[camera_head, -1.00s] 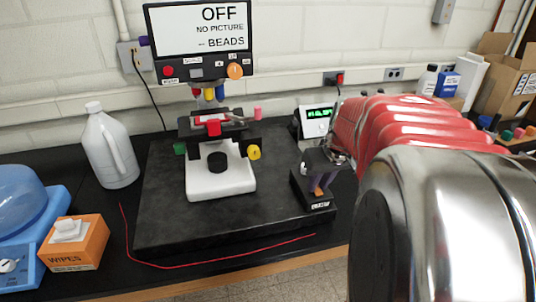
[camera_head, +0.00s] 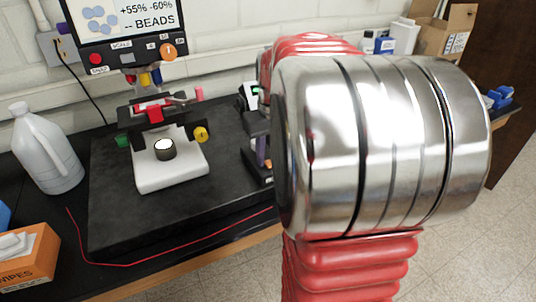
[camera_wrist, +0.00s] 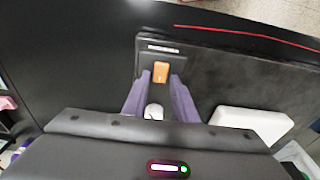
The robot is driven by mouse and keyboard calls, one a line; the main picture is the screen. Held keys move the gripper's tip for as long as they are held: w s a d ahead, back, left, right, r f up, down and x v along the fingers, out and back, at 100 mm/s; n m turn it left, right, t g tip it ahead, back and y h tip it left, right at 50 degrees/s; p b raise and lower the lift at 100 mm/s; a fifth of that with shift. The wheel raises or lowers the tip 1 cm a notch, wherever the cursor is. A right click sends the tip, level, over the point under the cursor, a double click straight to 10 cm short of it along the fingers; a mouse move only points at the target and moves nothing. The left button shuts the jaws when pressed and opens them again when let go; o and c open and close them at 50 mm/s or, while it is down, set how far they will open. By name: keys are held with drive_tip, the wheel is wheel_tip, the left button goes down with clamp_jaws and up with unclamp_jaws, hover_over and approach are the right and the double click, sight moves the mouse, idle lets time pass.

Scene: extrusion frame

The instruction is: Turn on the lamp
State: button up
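The microscope (camera_head: 165,175) has a white base, and the round lamp (camera_head: 164,144) on it glows white on top. Its screen (camera_head: 122,18) shows blue round shapes and "+55% -60% -- BEADS". A small black switch box (camera_head: 262,181) with an orange rocker (camera_wrist: 161,72) sits on the dark slab, partly hidden by my arm in the head view. My gripper (camera_wrist: 162,80) has two purple fingers standing apart. The orange rocker shows between their tips in the wrist view; I cannot tell whether they touch it.
A white jug (camera_head: 45,150) and an orange wipes box (camera_head: 30,255) stand at the left. A red wire (camera_head: 120,264) lies along the slab's (camera_head: 150,215) front edge.

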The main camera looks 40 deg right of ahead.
drive_tip(key=shift+o, duration=1.1)
wheel_tip(320, 180, up, 14)
drive_tip(key=s, duration=0.1)
drive_tip(key=shift+s+a+f, duration=0.2)
drive_tip(key=shift+s+a, duration=0.05)
drive_tip(key=shift+s, duration=0.15)
